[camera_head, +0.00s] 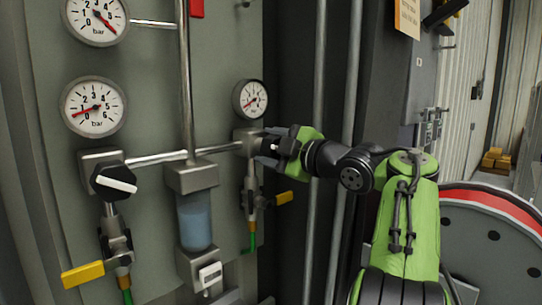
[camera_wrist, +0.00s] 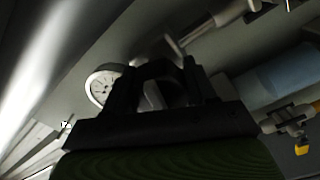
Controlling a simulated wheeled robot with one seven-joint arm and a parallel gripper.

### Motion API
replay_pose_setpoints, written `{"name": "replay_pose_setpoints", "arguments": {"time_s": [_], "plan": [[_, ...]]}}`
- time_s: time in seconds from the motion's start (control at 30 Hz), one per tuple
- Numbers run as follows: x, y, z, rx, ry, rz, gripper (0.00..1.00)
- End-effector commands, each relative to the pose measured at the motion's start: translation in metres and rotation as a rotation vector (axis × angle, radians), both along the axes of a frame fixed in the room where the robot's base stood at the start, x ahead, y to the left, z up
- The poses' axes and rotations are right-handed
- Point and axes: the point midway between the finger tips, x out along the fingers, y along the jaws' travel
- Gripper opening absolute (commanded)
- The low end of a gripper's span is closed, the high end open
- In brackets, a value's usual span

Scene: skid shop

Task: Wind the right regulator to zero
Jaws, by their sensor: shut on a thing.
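The right regulator (camera_head: 245,138) is a grey block on the panel at the end of a horizontal pipe, under a small round gauge (camera_head: 250,99). The gauge's red needle points to the lower left; its numbers are too small to read. My gripper (camera_head: 268,146) reaches in from the right and is shut on the right regulator's knob, which its fingers mostly hide. In the wrist view my gripper (camera_wrist: 166,80) closes around the dark knob, and the small gauge (camera_wrist: 102,84) shows just left of the fingers.
The left regulator has a black knob (camera_head: 114,182) with a white bar, below a larger gauge (camera_head: 94,107). A clear bowl of blue liquid (camera_head: 194,222) hangs between the regulators. Yellow valve handles (camera_head: 84,274) (camera_head: 284,198) stick out below. Vertical pipes (camera_head: 318,120) stand close to my arm.

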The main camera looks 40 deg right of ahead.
Motion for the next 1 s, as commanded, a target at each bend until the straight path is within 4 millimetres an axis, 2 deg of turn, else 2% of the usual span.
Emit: {"name": "replay_pose_setpoints", "arguments": {"time_s": [0.03, 0.4, 1.0], "plan": [[0.0002, -0.0018, -0.0052, -0.033, 0.008, -0.001, 0.25], [0.0003, -0.0021, -0.0038, -0.233, 0.004, -0.001, 0.25], [0.0002, -0.0019, -0.0028, -0.285, 0.002, 0.0, 0.25]]}}
